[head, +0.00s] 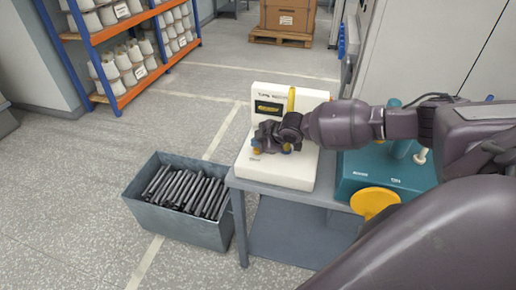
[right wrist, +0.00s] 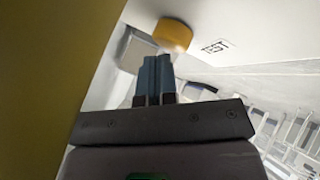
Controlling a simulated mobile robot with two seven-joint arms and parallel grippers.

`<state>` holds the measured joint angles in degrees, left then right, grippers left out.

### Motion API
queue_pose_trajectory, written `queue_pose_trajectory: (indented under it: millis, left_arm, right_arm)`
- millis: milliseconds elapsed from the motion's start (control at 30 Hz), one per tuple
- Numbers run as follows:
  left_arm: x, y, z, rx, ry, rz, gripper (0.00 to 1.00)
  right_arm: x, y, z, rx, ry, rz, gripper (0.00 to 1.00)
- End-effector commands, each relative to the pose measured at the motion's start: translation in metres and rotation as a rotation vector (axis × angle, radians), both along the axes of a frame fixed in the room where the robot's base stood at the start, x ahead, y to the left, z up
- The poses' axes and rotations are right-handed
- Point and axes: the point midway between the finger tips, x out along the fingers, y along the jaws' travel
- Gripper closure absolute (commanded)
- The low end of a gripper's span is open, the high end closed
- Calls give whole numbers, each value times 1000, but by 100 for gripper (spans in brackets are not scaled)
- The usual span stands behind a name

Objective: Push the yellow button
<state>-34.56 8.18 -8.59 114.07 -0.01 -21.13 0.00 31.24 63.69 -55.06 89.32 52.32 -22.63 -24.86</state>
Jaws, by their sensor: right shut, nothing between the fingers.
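A white machine (head: 262,172) with a dark display panel stands on a grey table. In the right wrist view, the round yellow button (right wrist: 172,33) sits beside a "TEST" label. It lies just beyond the fingertips of my right gripper (right wrist: 158,60), and I cannot tell whether they touch. The fingers are shut with nothing between them. In the head view my right gripper (head: 268,134) is over the front of the machine and hides much of its controls. A small yellow-orange part (head: 287,149) shows below the gripper. My left gripper is out of view.
An upright yellow post (head: 291,98) stands on the machine. A teal machine (head: 375,172) with an orange disc (head: 375,203) is to the right. A grey bin (head: 178,222) of dark rods stands left of the table (head: 262,228). A shelf (head: 130,95) holds pale spools.

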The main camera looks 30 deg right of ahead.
Motion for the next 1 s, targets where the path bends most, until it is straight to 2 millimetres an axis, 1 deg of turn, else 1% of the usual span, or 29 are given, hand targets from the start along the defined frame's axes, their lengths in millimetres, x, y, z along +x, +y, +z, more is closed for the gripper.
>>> queue_pose_trajectory:
  millis: [433, 1000]
  left_arm:
    - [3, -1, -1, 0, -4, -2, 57]
    - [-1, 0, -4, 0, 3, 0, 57]
  right_arm:
    - [0, 0, -5, -1, 1, 0, 100]
    - [-1, 0, -8, -1, 1, 0, 100]
